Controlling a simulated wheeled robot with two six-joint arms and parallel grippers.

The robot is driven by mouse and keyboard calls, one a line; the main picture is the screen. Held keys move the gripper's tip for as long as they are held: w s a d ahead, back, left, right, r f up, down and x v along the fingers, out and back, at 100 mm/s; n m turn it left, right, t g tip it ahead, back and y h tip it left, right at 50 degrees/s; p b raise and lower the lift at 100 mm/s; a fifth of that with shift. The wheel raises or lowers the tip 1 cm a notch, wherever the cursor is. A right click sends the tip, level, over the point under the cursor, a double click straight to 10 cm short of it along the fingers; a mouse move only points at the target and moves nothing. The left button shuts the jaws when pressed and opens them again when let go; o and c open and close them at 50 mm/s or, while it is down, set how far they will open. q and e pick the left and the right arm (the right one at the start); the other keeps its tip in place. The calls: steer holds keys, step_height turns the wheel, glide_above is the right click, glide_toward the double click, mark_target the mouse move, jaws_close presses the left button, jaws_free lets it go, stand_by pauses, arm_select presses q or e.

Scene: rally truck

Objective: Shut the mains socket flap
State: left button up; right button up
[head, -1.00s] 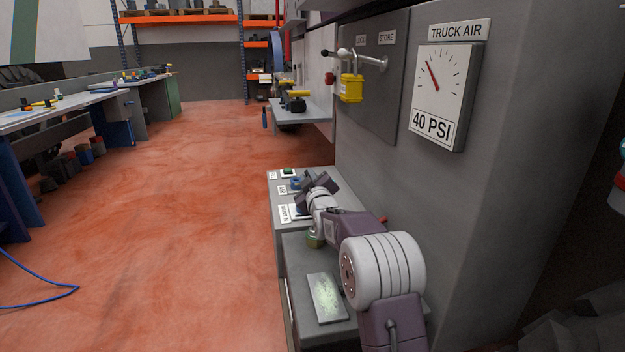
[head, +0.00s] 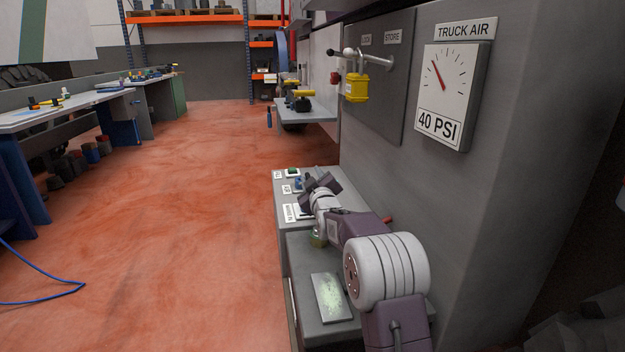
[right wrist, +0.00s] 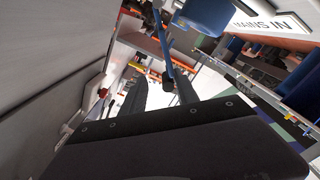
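My right gripper (head: 322,182) is over the grey ledge, above the socket place marked by the "MAINS IN" label (head: 290,212). In the right wrist view its two dark fingers (right wrist: 161,92) stand apart with a gap between them, so it is open and holds nothing I can see. A blue part, apparently the socket flap (right wrist: 210,14), shows at the top of that view beside the "MAINS IN" label (right wrist: 272,20). It lies beyond the fingertips; I cannot tell how far it stands open. In the head view my gripper and wrist largely hide the socket. My left gripper is not in view.
A green button (head: 293,171) and a blue fitting (head: 298,184) sit farther along the ledge.

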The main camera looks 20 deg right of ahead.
steer(key=p+v, duration=0.1)
steer(key=v, duration=0.8)
steer(key=shift+p, duration=0.3)
